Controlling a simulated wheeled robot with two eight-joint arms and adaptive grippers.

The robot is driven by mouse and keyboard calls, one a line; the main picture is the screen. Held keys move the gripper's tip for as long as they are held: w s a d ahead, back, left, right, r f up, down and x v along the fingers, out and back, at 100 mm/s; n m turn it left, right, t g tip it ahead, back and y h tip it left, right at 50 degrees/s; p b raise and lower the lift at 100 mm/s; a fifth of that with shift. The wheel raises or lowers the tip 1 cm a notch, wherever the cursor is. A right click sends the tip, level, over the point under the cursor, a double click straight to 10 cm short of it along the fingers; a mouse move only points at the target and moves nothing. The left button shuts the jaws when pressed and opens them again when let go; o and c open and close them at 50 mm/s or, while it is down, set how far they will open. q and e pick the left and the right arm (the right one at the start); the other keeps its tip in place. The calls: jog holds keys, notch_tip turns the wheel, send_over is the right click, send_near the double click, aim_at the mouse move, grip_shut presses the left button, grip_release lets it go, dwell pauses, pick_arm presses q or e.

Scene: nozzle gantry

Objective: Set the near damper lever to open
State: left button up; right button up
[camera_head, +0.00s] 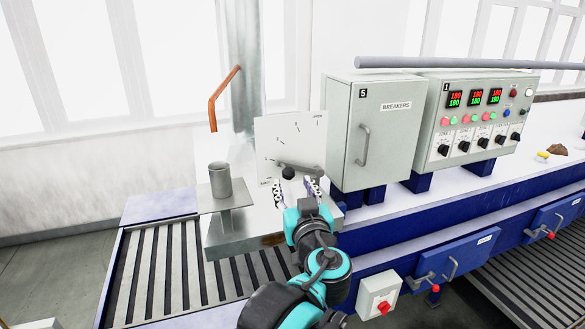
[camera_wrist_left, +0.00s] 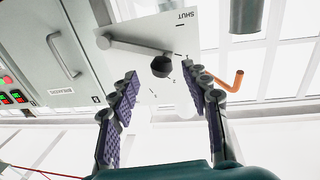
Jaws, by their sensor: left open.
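The damper lever (camera_head: 300,168) is a grey bar on an upright pale plate (camera_head: 290,135) with scale ticks. In the left wrist view, the plate appears upside down, with the lever (camera_wrist_left: 135,47) and the knob (camera_wrist_left: 162,67) between the fingertips in the picture. My left gripper (camera_head: 293,184) is open in front of the plate. Whether it touches the knob cannot be told. My right gripper is not in view.
A breaker cabinet (camera_head: 350,130) stands close right of the plate, then a control box (camera_head: 470,125). A metal cup (camera_head: 220,180) stands on a ledge to the left. An orange bent pipe (camera_head: 222,95) is beside the duct (camera_head: 245,60). A slatted conveyor (camera_head: 175,260) runs below.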

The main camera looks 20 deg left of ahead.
aim_at(290, 179)
pick_arm(q)
jog(key=x, duration=0.6)
jog(key=shift+p, duration=0.3)
jog(key=shift+s, duration=0.1)
grip_shut()
